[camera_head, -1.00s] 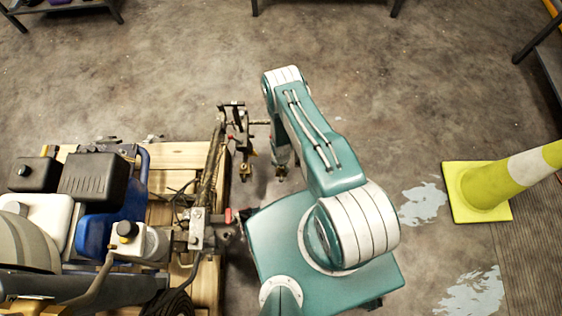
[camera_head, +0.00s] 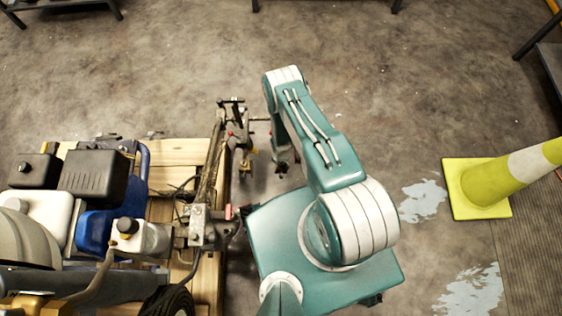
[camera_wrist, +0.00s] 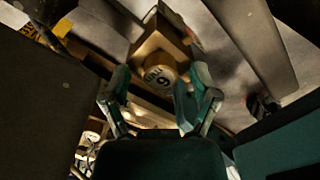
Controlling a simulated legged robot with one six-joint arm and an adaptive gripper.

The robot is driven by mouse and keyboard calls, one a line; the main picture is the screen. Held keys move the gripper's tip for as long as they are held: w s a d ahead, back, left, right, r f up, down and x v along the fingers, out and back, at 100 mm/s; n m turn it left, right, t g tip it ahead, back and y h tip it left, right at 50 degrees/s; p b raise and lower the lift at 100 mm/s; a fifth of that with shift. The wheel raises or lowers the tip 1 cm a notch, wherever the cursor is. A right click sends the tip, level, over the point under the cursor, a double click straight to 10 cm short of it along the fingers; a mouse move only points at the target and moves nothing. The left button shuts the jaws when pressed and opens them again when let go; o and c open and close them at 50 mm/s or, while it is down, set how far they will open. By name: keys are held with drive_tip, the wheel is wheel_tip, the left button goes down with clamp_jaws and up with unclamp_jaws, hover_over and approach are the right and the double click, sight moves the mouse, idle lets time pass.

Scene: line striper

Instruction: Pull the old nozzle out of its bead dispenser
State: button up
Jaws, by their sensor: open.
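In the wrist view a round brass nozzle end (camera_wrist: 160,78) with a dark number on its face points toward the camera. It sits against a brass-coloured block (camera_wrist: 158,45), seemingly part of the bead dispenser. My gripper (camera_wrist: 160,90) is open, with one finger on each side of the nozzle end. Gaps show between the fingers and the nozzle, and I cannot tell the depth between them. In the head view my gripper (camera_head: 283,168) hangs beside the striper's front bracket (camera_head: 240,135). A small brass tip (camera_head: 245,167) shows under that bracket; the nozzle is hard to single out there.
The line striper, with its black and blue engine (camera_head: 95,190), stands on a wooden pallet (camera_head: 185,155) at the left. A yellow-green cone (camera_head: 490,185) stands at the right. Dark metal bars crowd the wrist view's upper corners. The floor behind the arm is clear.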

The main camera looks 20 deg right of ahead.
clamp_jaws()
drive_tip(key=shift+r, duration=0.75)
drive_tip(key=shift+r, duration=2.55)
